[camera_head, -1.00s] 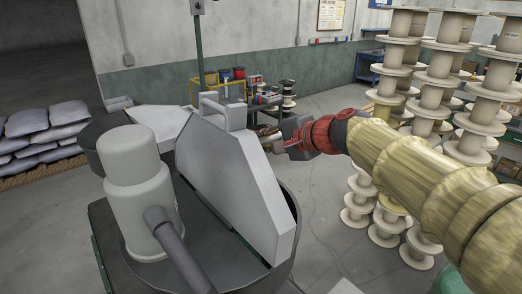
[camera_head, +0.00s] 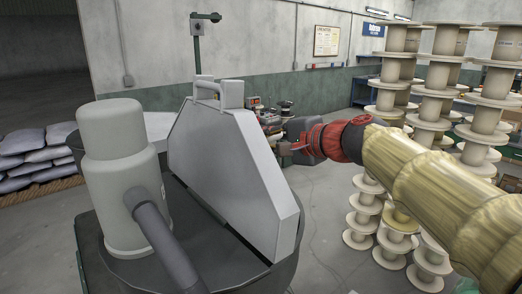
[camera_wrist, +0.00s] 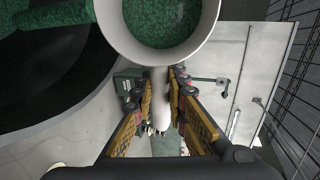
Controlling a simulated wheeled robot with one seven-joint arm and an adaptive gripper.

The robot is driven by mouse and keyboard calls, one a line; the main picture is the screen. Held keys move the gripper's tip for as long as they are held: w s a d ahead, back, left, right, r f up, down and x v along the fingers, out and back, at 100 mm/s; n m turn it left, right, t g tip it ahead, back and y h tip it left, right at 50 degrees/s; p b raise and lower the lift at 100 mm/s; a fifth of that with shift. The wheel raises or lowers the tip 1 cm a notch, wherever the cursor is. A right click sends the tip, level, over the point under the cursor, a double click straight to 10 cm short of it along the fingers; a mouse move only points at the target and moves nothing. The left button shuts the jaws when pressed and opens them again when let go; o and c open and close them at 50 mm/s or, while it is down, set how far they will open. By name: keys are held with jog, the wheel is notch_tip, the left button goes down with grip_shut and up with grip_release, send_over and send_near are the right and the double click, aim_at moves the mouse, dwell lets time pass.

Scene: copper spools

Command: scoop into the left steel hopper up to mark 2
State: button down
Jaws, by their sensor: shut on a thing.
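My gripper (camera_wrist: 157,88) is shut on the pale handle of a white scoop (camera_wrist: 160,98). In the wrist view, the scoop's round bowl holds green granules (camera_wrist: 155,18). In the head view my gripper (camera_head: 284,148) is just right of a grey upright lid, which hides part of the area; the scoop is not clear there. A dark round tub (camera_wrist: 50,75) with more green material (camera_wrist: 55,14) shows at upper left in the wrist view. I cannot make out the left steel hopper or its mark 2.
In the head view a grey machine with a flat lid (camera_head: 225,165), a cylinder (camera_head: 122,185) and a dark tub rim (camera_head: 285,270) fills the left. Pale spool stacks (camera_head: 435,95) stand right, behind my arm. Sacks (camera_head: 35,155) lie far left. Floor shows between.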

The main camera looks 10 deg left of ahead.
jog(key=shift+s+d+f+t+y+b, duration=0.25)
jog(key=shift+f+t+y+b, duration=0.2)
jog(key=shift+b, duration=2.55)
jog(key=shift+s+d+f+t+y+b, duration=0.15)
jog(key=shift+d+f+t+y+b, duration=0.3)
jog(key=shift+b, duration=2.5)
jog(key=shift+s+f+y, duration=0.2)
jog(key=shift+f+y, duration=0.2)
jog(key=shift+f, duration=0.1)
jog(key=shift+p, duration=0.3)
jog(key=w+d+r+p, duration=0.4)
jog(key=r+p, duration=0.1)
jog(key=r, duration=0.3)
jog(key=shift+w, duration=0.2)
jog(key=shift+p, duration=0.55)
jog(key=shift+r+p, duration=0.25)
jog(key=shift+p, duration=1)
jog(key=g+h+p, duration=0.1)
jog(key=p, duration=0.7)
jog(key=g+h+p, duration=0.1)
jog(key=h+p, duration=0.1)
jog(key=p, duration=0.7)
jog(key=g+h+p, duration=0.2)
jog(key=p, duration=0.6)
jog(key=shift+r, duration=0.25)
